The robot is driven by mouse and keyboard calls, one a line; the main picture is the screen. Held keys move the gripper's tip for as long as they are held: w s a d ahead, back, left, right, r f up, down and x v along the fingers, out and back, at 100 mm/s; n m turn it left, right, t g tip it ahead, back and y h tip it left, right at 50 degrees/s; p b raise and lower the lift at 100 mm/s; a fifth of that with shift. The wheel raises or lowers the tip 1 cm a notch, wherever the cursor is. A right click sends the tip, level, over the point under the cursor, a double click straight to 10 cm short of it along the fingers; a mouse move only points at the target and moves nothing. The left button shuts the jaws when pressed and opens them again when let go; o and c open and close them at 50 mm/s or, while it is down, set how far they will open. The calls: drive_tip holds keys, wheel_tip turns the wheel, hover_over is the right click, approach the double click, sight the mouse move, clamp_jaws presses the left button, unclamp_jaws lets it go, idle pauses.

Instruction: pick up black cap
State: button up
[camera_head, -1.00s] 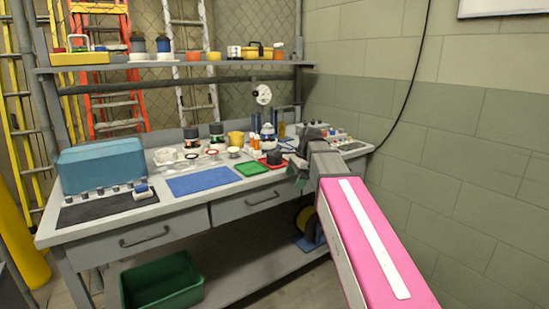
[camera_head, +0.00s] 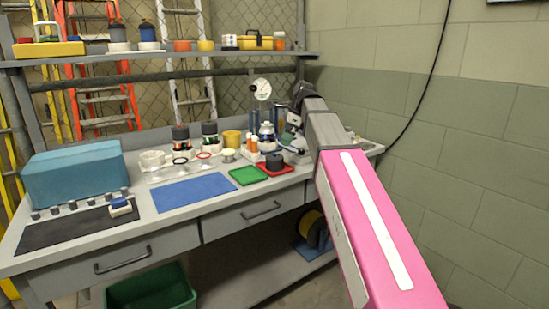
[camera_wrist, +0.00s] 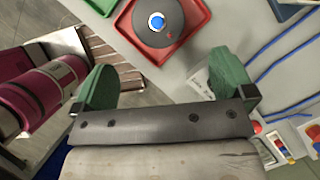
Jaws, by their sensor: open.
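The black cap (camera_head: 275,161) is a dark round piece sitting in a small red tray (camera_head: 288,170) near the front right of the bench. In the wrist view the cap (camera_wrist: 143,28) is a dark disc with a blue and white centre, in the red tray (camera_wrist: 122,22) at the top edge. My gripper (camera_wrist: 162,66) is open, its two green fingers wide apart with nothing between them. The cap lies beyond the fingertips, roughly between their lines. In the head view my gripper (camera_head: 296,122) is partly hidden by my arm, above the bench behind and right of the cap.
A green tray (camera_head: 247,175) lies left of the red one, with a blue mat (camera_head: 195,192) further left. Bottles and jars (camera_head: 209,136) and a dial gauge (camera_head: 261,90) stand behind. Blue cables (camera_wrist: 290,50) run at right in the wrist view.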

sight(277, 156)
drive_tip(key=shift+x, duration=5.4)
drive_tip(key=shift+s+a, duration=0.1)
drive_tip(key=c, duration=0.9)
